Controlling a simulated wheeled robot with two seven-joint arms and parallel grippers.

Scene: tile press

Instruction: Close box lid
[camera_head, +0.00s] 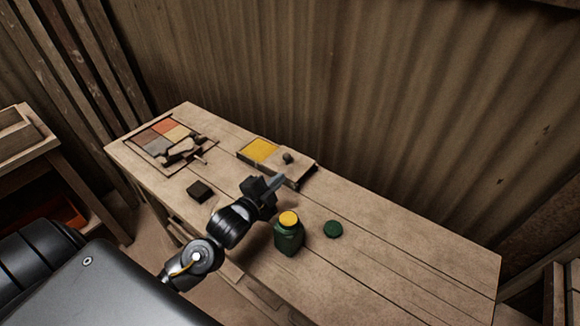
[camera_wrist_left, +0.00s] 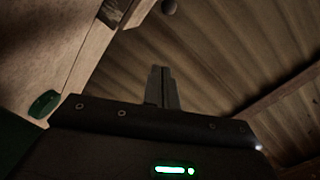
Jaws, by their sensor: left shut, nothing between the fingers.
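A flat wooden box (camera_head: 297,181) lies near the back edge of the workbench in the head view. Its left part is uncovered and shows a yellow filling (camera_head: 259,150). A wooden lid (camera_head: 300,166) with a dark round knob (camera_head: 288,158) covers its right part. My left gripper (camera_head: 279,182) is at the front of the box, close to its right end; I cannot tell whether it touches. Its fingers are shut and empty, also in the left wrist view (camera_wrist_left: 162,86). My right gripper is not in view.
An open green jar (camera_head: 289,237) with yellow contents stands right of my left gripper, with a green cap (camera_head: 333,229) beside it. A dark block (camera_head: 200,191) and a tray of coloured tiles (camera_head: 160,137) are to the left. The right of the workbench (camera_head: 420,265) is clear.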

